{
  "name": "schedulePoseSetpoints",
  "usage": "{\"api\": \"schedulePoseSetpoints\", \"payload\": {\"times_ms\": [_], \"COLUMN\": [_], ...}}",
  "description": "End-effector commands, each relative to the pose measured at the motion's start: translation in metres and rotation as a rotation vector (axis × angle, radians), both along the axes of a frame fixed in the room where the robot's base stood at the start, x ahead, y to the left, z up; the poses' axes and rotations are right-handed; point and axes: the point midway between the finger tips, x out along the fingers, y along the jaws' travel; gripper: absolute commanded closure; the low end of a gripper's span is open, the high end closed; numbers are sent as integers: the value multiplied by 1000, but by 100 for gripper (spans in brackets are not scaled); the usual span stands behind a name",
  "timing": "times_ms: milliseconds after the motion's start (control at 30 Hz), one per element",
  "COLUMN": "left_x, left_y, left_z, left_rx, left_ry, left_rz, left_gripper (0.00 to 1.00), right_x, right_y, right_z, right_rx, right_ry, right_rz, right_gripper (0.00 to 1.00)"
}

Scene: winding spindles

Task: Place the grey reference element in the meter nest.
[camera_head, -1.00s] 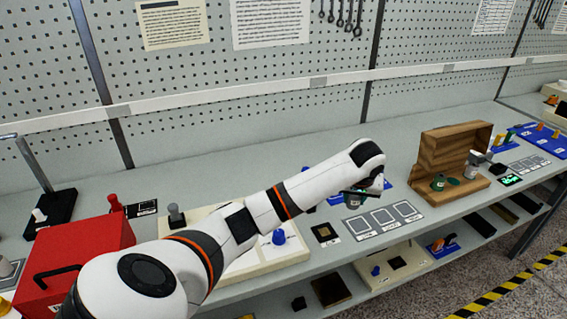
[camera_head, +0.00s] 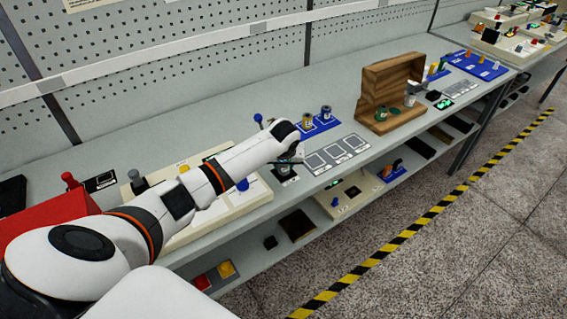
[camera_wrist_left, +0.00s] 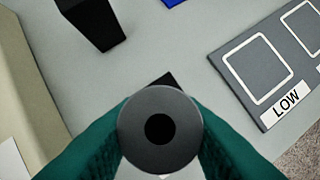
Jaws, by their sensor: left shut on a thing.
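My left gripper (camera_head: 287,160) is shut on a grey round element (camera_wrist_left: 160,128). In the left wrist view the element shows end-on, with a dark round centre, between two green fingers. In the head view the gripper is low over the bench, at a small dark pad (camera_head: 285,179) left of the grey marked mats. This pad is mostly hidden by the gripper; a black corner (camera_wrist_left: 166,79) shows just beyond the element in the wrist view. I cannot tell whether the element touches it. The meter nest cannot be clearly made out. My right gripper is out of view.
Grey mats (camera_head: 336,152) with white squares lie right of the gripper; one reads LOW. A blue tray (camera_head: 322,126) with pegs is behind. A wooden box (camera_head: 390,75) stands further right. A cream panel (camera_head: 215,208) with knobs and a red case (camera_head: 45,222) lie left.

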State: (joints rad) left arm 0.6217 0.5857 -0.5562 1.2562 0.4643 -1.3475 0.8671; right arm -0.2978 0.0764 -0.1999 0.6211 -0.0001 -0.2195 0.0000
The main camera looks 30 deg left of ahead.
Motion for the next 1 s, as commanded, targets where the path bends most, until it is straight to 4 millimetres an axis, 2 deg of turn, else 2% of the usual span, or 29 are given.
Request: {"api": "schedulePoseSetpoints", "payload": {"times_ms": [367, 400, 533, 833, 1000], "left_x": [0, 0, 0, 1, -4], "left_y": [0, 0, 0, 0, -3], "left_z": [-5, -6, -5, -3, 13], "left_rx": [-1, -1, 0, 1, 1], "left_ry": [-2, -2, -2, -3, -4], "left_rz": [1, 1, 1, 1, -1], "left_gripper": [90, 65, 45, 45, 45], "right_x": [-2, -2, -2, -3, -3], "right_y": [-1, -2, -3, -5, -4], "right_z": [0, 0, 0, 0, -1], "right_rx": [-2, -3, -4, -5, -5], "right_ry": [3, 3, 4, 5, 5], "right_rz": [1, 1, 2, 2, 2], "right_gripper": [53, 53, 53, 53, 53]}}
